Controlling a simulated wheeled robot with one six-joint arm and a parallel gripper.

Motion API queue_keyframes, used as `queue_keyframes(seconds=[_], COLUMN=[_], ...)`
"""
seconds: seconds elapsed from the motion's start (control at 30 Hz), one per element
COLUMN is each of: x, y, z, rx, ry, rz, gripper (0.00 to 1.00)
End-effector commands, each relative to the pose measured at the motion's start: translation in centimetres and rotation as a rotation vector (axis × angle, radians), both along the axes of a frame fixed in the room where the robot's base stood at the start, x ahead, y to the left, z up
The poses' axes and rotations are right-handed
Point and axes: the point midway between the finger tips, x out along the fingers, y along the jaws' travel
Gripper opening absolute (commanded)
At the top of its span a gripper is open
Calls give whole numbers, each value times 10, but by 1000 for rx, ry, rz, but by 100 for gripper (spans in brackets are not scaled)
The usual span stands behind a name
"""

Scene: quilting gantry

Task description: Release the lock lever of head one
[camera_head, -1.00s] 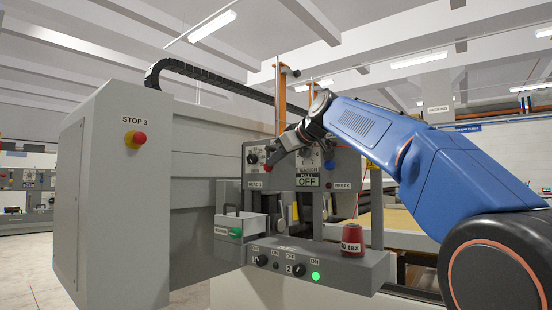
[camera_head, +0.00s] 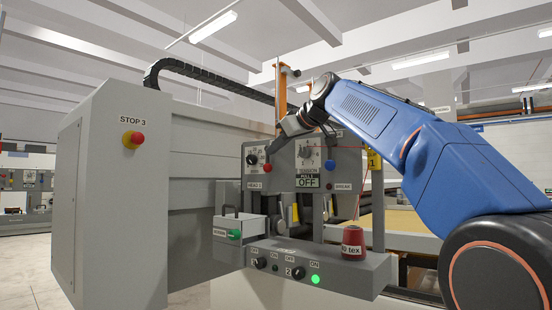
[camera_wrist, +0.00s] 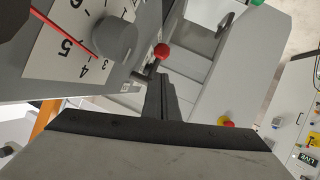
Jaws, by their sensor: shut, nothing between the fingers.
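A grey control panel (camera_head: 345,170) carries a lever with a red ball knob (camera_head: 268,167) at its left and a blue knob (camera_head: 329,166) at its right. The red ball knob also shows in the wrist view (camera_wrist: 161,51), just beyond my fingertips and beside a grey dial. A yellow tag marked 1 (camera_head: 374,161) hangs at the panel's right edge. I cannot tell for sure which lever is the lock of head one. My gripper (camera_head: 276,148) is shut and empty, in front of the panel's upper left, close to the red knob. In the wrist view its fingers (camera_wrist: 160,98) point toward the knob.
A numbered dial (camera_head: 308,152) and a display reading OFF (camera_head: 307,182) are on the panel. Below stand a switch box (camera_head: 335,268) and a red thread cone (camera_head: 352,243). A grey cabinet with a red stop button (camera_head: 138,138) stands left. A red thread runs near my arm.

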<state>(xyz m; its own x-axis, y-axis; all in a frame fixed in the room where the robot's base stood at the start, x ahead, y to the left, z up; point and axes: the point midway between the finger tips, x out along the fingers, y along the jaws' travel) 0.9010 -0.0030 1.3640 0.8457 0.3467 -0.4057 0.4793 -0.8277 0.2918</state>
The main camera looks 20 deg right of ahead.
Motion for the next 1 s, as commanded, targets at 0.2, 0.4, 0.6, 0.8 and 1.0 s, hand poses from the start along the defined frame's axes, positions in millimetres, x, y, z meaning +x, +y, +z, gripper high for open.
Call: queue_keyframes(seconds=[0.2,0.4,0.6,0.8,1.0], x=[-42,-73,-92,-97,-97], y=[-14,-28,-36,-37,-37], z=[13,20,24,25,25], rx=[-2,-1,-2,-2,-2], ry=[5,9,10,11,11], rz=[-4,-4,-3,-2,-2], gripper=[0,0,0,0,0])
